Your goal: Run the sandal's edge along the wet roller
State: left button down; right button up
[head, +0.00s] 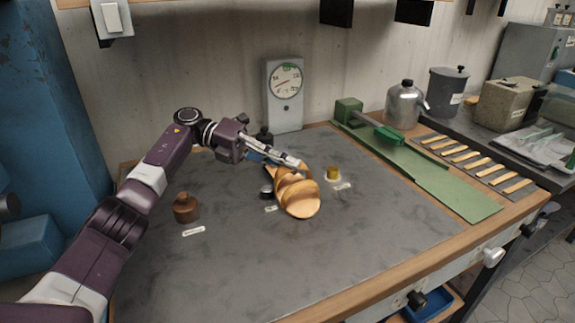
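A tan sandal (299,199) with broad straps lies near the middle of the grey worktop, its rounded end toward me. My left gripper (294,164) reaches in from the left, its fingertips at the sandal's far end. The fingers overlap the sandal there, so I cannot tell whether they grip it. A small dark round piece (267,191) stands just left of the sandal. I cannot tell for sure which thing is the wet roller. My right gripper is out of view.
A brown bottle (186,210) stands left on the worktop (330,245). A grey dial device (284,95) stands at the back wall. A green board (440,180) and a row of wooden strips (480,163) lie at right. The worktop's front is clear.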

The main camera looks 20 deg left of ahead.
pick_arm(q)
jog(key=shift+w+a+b, duration=0.45)
jog(key=shift+w+b, duration=0.1)
jog(key=shift+b, duration=0.15)
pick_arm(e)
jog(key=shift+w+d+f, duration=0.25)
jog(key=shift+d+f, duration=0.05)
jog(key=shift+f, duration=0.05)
pick_arm(q)
jog(key=shift+w+a+b, duration=0.3)
jog(key=shift+w+b, duration=0.15)
jog(key=shift+b, duration=0.05)
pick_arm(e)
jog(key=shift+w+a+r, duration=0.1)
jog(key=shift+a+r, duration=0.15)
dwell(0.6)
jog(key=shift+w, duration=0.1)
pick_arm(q)
jog(key=shift+w, duration=0.2)
jog(key=shift+a+b, duration=0.1)
jog(key=shift+b, duration=0.2)
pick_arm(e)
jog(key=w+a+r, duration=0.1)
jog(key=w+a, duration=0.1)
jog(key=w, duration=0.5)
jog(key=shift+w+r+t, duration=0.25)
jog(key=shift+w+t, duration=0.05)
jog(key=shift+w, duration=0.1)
